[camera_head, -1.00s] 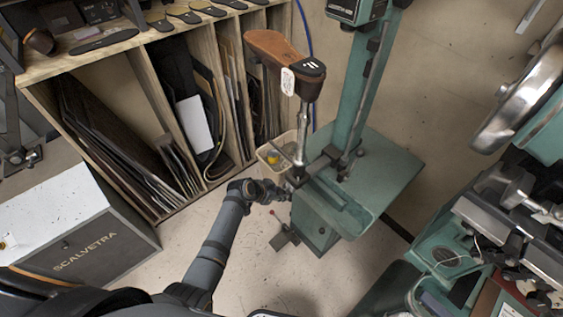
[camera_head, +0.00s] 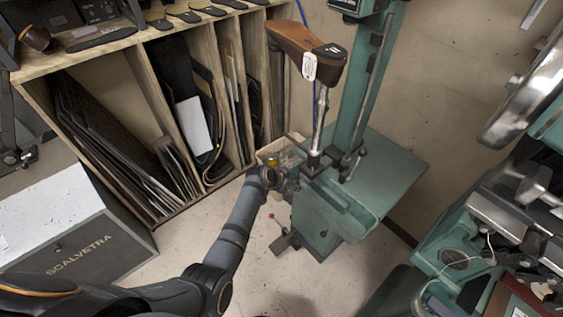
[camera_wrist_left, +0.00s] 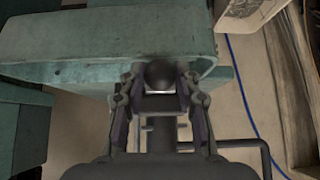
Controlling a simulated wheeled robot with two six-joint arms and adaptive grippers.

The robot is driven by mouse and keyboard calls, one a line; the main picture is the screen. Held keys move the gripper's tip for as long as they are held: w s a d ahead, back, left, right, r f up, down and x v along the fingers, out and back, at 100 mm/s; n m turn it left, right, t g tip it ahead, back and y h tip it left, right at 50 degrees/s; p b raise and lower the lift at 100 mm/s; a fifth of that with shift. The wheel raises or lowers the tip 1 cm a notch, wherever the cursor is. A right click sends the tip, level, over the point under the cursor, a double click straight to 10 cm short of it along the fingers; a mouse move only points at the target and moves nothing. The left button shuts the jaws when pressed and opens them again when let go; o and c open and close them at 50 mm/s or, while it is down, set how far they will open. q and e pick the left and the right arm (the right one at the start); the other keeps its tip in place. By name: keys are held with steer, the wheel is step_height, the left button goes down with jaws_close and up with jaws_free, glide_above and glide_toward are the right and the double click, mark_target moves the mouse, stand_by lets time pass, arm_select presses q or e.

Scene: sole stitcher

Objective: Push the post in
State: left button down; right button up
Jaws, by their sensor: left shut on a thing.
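The post (camera_head: 320,118) is a thin silver upright, slightly tilted in the picture, standing on a dark block in front of the green machine's column (camera_head: 370,85). A brown shoe form (camera_head: 300,38) with a dark end and a white tag sits on its top. My left gripper (camera_head: 285,180) is low at the near left side of the machine, below the post's foot. In the left wrist view, its two fingers close around a dark round knob (camera_wrist_left: 160,73) in front of a green machine part (camera_wrist_left: 100,42). The far side of the knob is hidden. My right gripper is not in view.
A beige bin (camera_head: 268,150) is just behind my left gripper. A wooden rack (camera_head: 140,60) with upright sheets stands at the left, a grey box (camera_head: 95,240) below it. More green machinery (camera_head: 460,255) is at the right. Floor shows between box and machine.

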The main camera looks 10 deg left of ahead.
mark_target(304, 174)
arm_select(q)
steer(key=shift+w+d+b, duration=1)
steer(key=shift+w+b, duration=0.1)
steer(key=shift+w, duration=0.15)
steer(key=shift+w+d+b, duration=0.95)
steer(key=shift+w+b, duration=0.15)
steer(key=shift+w, duration=0.15)
steer(key=shift+r, duration=0.1)
steer(key=c, duration=0.8)
jaws_free()
steer(key=shift+o, duration=0.2)
steer(key=r+p, duration=0.2)
steer(key=p, duration=0.1)
steer(key=s+r+p, duration=0.1)
steer(key=r+p, duration=0.1)
steer(key=p, duration=0.1)
steer(key=a+r+p, duration=0.1)
steer(key=r+p, duration=0.2)
steer(key=shift+s+a, duration=0.1)
steer(key=shift+s, duration=0.15)
steer(key=shift+f, duration=0.1)
steer(key=shift+f, duration=0.1)
